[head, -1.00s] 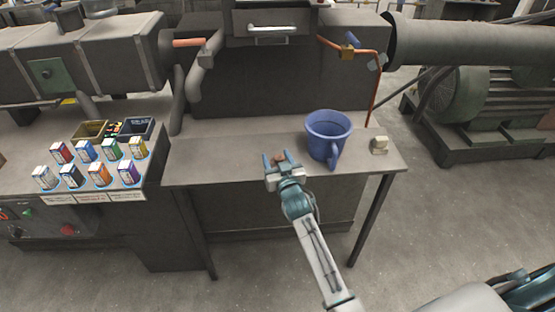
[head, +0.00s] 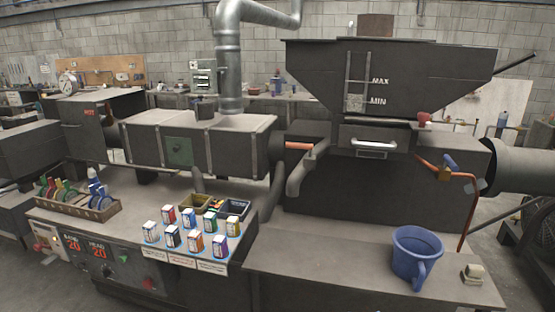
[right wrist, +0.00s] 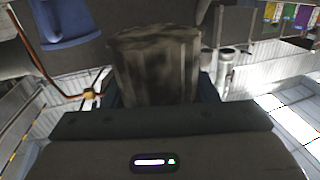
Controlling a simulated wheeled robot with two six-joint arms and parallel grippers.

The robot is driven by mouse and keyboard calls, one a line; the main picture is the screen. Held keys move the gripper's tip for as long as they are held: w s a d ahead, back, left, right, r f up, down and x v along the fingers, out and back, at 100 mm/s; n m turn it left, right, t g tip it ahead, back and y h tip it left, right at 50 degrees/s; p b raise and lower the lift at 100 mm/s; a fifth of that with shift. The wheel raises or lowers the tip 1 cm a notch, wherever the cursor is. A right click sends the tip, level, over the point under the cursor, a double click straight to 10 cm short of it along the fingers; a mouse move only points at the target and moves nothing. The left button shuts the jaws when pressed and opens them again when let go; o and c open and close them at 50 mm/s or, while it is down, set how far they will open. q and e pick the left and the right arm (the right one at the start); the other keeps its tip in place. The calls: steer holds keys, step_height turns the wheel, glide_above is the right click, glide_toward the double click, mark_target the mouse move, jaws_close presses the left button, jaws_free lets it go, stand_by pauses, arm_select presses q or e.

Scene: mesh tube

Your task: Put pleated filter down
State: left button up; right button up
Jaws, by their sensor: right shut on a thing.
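The pleated filter (right wrist: 155,65), a brownish-grey ribbed block, fills the middle of the right wrist view. My right gripper (right wrist: 160,92) is shut on it, with a dark finger showing at each side of its lower part. Its lower end is hidden behind the gripper body. Neither gripper shows in the head view, and my left gripper is in no view.
Left of the jug that bench is clear.

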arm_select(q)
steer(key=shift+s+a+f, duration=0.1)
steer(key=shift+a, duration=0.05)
arm_select(e)
steer(key=s+r, duration=0.4)
steer(key=s, duration=0.4)
steer(key=shift+a, duration=0.15)
steer(key=shift+f, duration=0.1)
